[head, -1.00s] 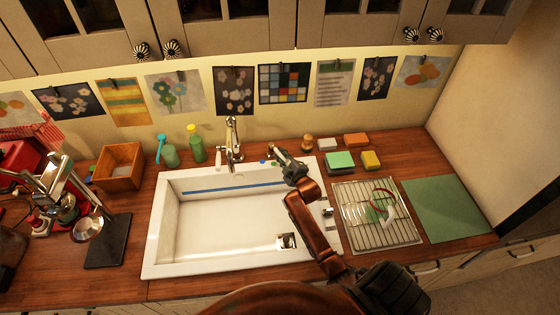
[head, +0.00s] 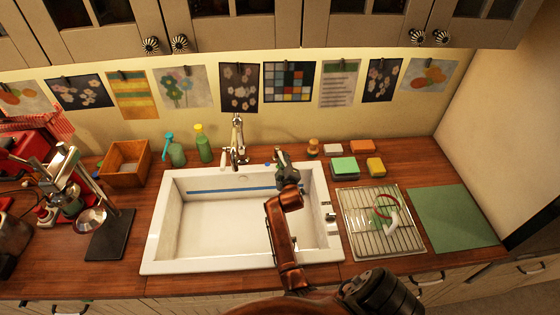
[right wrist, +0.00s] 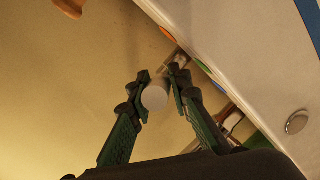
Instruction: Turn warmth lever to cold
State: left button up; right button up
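My right gripper (head: 282,158) is at the back right rim of the sink, right of the faucet (head: 236,145). In the right wrist view its two dark green fingers (right wrist: 156,88) close around a pale round knob (right wrist: 155,97), which fills the gap between the tips. The knob appears to be the end of the warmth lever. Orange, green and blue marks (right wrist: 205,69) lie on the white rim beyond the fingers. In the head view the gripper hides the lever, and a blue mark (head: 268,164) shows left of it. My left gripper is not in view.
The white sink (head: 220,225) is empty. Green bottles (head: 203,145) stand left of the faucet. Sponges (head: 344,167) lie to the right, behind a wire drying rack (head: 385,235). A wooden box (head: 125,165) and a black-based stand (head: 108,238) are at the left.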

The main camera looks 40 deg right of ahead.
aim_at(282, 158)
jog(key=o, duration=0.3)
jog(key=shift+s+a+r, duration=0.1)
jog(key=shift+r, duration=0.15)
jog(key=shift+o, duration=0.6)
jog(key=shift+a+f, duration=0.15)
jog(key=shift+f, duration=0.05)
jog(key=shift+r, duration=0.3)
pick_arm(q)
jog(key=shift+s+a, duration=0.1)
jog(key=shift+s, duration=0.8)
pick_arm(e)
notch_tip(282, 158, up, 10)
jog(key=shift+f, duration=0.25)
